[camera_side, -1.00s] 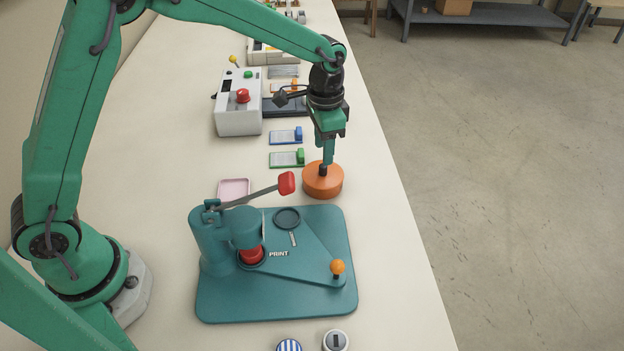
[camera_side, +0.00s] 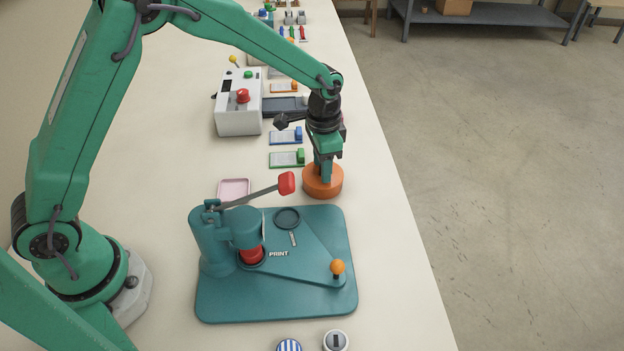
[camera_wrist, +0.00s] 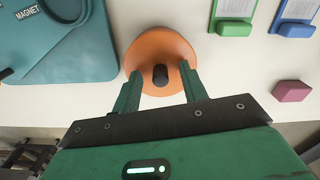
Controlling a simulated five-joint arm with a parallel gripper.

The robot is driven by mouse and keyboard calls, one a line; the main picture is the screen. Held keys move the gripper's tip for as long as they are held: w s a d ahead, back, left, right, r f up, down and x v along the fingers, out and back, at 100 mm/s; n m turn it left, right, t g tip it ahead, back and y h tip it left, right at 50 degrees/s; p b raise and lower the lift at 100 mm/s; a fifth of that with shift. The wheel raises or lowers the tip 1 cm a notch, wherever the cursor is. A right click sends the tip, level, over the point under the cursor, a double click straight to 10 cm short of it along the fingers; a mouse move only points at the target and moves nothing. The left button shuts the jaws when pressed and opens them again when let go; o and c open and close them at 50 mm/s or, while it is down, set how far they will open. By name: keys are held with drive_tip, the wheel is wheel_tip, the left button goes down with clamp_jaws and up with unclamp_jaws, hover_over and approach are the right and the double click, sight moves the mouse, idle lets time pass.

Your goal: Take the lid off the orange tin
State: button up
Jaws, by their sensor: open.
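The orange tin (camera_side: 323,186) stands on the table just behind the teal press base, with its lid on. In the wrist view the round orange lid (camera_wrist: 153,45) has a dark knob (camera_wrist: 160,74) at its middle. My gripper (camera_side: 324,178) points down at the lid. In the wrist view my gripper (camera_wrist: 161,78) is open, with one green finger on each side of the knob and a gap on both sides. In the side view the fingers hide the knob.
A teal press (camera_side: 215,295) with a red-tipped lever (camera_side: 287,183) stands close in front of the tin. Green (camera_side: 287,159) and blue (camera_side: 285,137) clipped cards and a pink tray (camera_side: 234,188) lie nearby. A pink block (camera_wrist: 291,91) shows in the wrist view. The table's right edge is close.

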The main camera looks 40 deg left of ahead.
drive_tip(key=shift+c, duration=0.4)
clamp_jaws()
drive_tip(key=shift+r, duration=0.15)
drive_tip(key=shift+r, duration=0.45)
wheel_tip(320, 180, up, 3)
drive_tip(key=shift+r, duration=0.15)
drive_tip(key=s+d+r, duration=0.6)
drive_tip(key=s+d, duration=0.2)
drive_tip(key=shift+s+r, duration=0.2)
drive_tip(key=shift+r, duration=0.1)
drive_tip(key=shift+d, duration=0.1)
